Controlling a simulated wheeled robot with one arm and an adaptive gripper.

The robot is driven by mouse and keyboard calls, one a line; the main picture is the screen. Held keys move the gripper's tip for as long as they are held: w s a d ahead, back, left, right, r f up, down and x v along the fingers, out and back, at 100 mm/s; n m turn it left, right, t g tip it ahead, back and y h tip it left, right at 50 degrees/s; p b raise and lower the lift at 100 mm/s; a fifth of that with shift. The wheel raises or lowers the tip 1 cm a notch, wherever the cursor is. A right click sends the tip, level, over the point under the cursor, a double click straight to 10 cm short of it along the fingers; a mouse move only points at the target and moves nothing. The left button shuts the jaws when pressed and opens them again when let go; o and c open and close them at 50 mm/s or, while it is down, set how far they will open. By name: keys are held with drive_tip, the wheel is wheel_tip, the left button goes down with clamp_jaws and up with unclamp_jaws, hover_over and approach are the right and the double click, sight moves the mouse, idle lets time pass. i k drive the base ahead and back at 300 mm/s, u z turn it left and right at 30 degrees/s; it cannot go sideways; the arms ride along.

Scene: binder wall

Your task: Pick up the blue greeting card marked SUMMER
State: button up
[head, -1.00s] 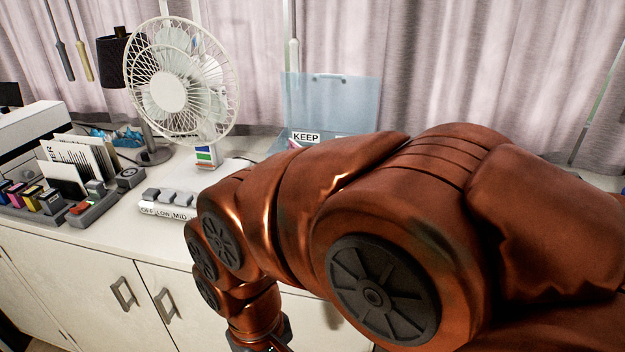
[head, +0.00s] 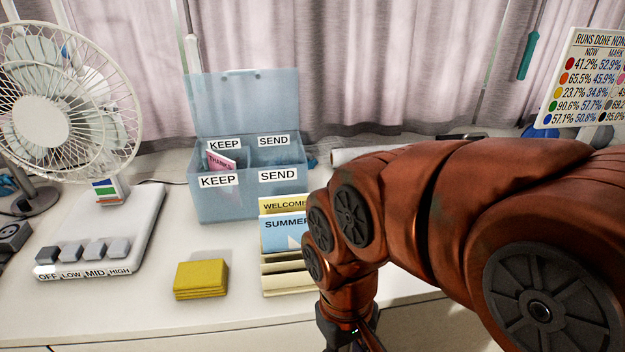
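The blue card marked SUMMER (head: 281,236) stands upright in a cream slotted rack (head: 285,283) near the counter's front, left of my arm. A yellow card marked WELCOME (head: 283,204) stands just behind it. My arm hides the right part of the rack and the card's right edge. My gripper (head: 352,345) is at the bottom edge of the head view, low and to the right of the rack, apart from the card. Its fingers are mostly cut off by the frame, so their opening does not show.
A clear blue box (head: 207,205) with KEEP and SEND compartments stands behind the rack, lid up, a pink THANKS card (head: 221,162) in a KEEP compartment. Yellow stacked cards (head: 201,279) lie left of the rack. A fan (head: 45,120) stands at left.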

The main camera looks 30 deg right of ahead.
sight(280, 232)
drive_tip(key=z, duration=1.7)
drive_tip(key=k, duration=1.05)
drive_tip(key=u, duration=1.1)
drive_tip(key=i, duration=0.5)
